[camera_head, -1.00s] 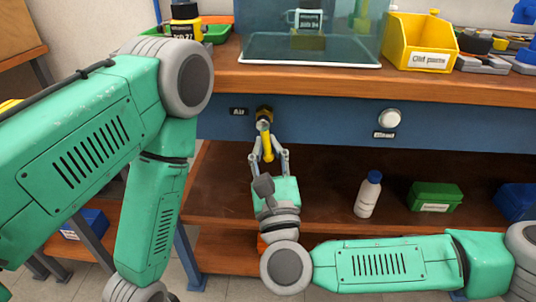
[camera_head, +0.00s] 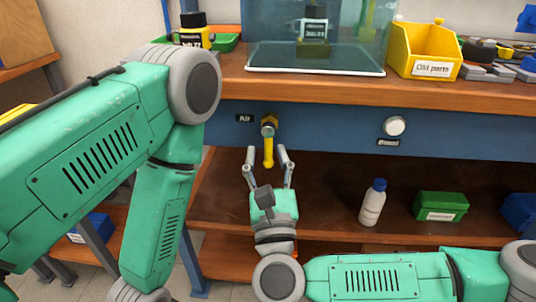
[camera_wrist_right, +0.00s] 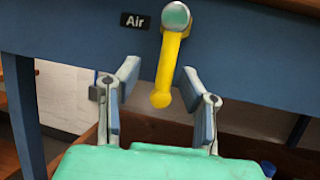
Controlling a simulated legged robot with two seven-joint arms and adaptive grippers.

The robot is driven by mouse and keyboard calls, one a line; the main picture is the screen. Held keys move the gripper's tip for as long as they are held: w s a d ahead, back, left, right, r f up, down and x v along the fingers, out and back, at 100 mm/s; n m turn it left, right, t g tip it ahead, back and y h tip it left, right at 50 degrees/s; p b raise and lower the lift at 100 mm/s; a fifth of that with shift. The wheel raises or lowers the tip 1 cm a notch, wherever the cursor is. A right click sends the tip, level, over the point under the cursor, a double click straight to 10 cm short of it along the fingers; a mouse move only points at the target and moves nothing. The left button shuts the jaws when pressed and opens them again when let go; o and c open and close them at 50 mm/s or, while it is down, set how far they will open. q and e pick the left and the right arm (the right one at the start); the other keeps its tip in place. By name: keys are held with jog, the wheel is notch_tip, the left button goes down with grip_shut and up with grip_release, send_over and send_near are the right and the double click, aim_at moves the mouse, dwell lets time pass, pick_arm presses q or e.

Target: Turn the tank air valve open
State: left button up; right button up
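The air valve has a yellow handle (camera_head: 268,152) that hangs straight down from its fitting (camera_head: 269,122) on the blue bench front, beside the "Air" label. In the right wrist view the yellow handle (camera_wrist_right: 167,65) points down, with its lower tip between the finger pads. My right gripper (camera_head: 268,160) is open below the valve, its fingers on either side of the handle's lower end with gaps on both sides. It also shows open in the right wrist view (camera_wrist_right: 160,92). My left arm (camera_head: 95,150) fills the left of the head view; its gripper is out of frame.
A round white button (camera_head: 395,126) is on the bench front to the right. On the lower shelf stand a white bottle (camera_head: 372,203) and a green box (camera_head: 439,206). A yellow bin (camera_head: 424,50) and a clear-walled tank (camera_head: 314,70) stand on the bench top.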

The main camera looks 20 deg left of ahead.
jog(key=shift+w, duration=0.15)
jog(key=v, duration=1.2)
